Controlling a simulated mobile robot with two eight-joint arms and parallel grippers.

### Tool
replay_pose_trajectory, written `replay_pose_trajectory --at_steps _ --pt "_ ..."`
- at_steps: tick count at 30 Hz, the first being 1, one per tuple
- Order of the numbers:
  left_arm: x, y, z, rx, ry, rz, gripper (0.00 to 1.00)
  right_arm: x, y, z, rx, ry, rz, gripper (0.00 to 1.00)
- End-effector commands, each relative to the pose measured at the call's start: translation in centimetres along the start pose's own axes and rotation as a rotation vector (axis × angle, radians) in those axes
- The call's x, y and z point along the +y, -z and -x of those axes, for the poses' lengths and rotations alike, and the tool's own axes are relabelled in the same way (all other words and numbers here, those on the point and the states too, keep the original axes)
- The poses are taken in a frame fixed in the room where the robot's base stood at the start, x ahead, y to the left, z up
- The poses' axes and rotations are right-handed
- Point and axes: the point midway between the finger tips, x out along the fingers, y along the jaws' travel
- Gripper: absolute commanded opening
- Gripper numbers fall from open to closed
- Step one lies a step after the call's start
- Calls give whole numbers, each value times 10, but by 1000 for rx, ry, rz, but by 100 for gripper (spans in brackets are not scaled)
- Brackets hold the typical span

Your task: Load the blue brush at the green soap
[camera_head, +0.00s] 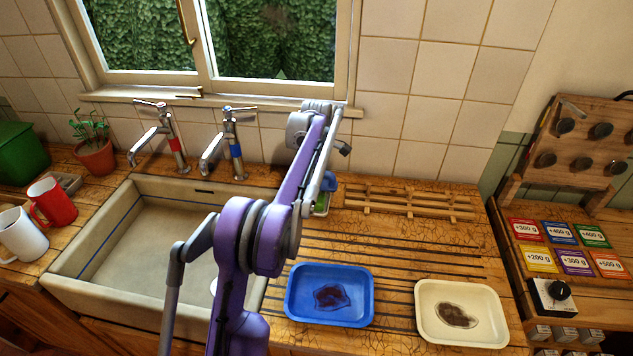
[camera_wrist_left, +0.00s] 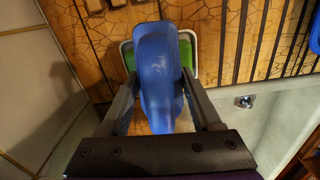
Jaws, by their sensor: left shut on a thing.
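The blue brush (camera_wrist_left: 157,80) is held between the fingers of my left gripper (camera_wrist_left: 157,112), which is shut on it. In the head view, part of the blue brush (camera_head: 329,181) shows just right of my arm. The green soap (camera_wrist_left: 187,52) lies in a pale-rimmed dish directly beyond the brush in the wrist view, partly covered by it. In the head view, a sliver of the green soap (camera_head: 320,207) shows beside my arm, which hides the rest and my left gripper. I cannot tell whether brush and soap touch. My right gripper is not in view.
A stone sink (camera_head: 105,277) with two taps lies to the left. A blue tray (camera_head: 293,309) and a cream tray (camera_head: 425,325), each with a dark stain, stand at the front. A wooden rack (camera_head: 410,203) lies at the back. The grooved board between them is clear.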

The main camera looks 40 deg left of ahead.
Motion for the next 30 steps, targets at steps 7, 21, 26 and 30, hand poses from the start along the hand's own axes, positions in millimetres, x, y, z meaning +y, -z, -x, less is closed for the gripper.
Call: replay_pose_trajectory --at_steps 7,21,26,30 --pt "0 0 -4 0 0 0 20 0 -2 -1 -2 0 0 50" --pt "0 0 -9 0 0 0 20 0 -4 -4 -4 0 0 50" --pt "0 0 -9 0 0 0 20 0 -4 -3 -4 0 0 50" --pt "0 0 -9 0 0 0 20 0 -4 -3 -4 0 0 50"
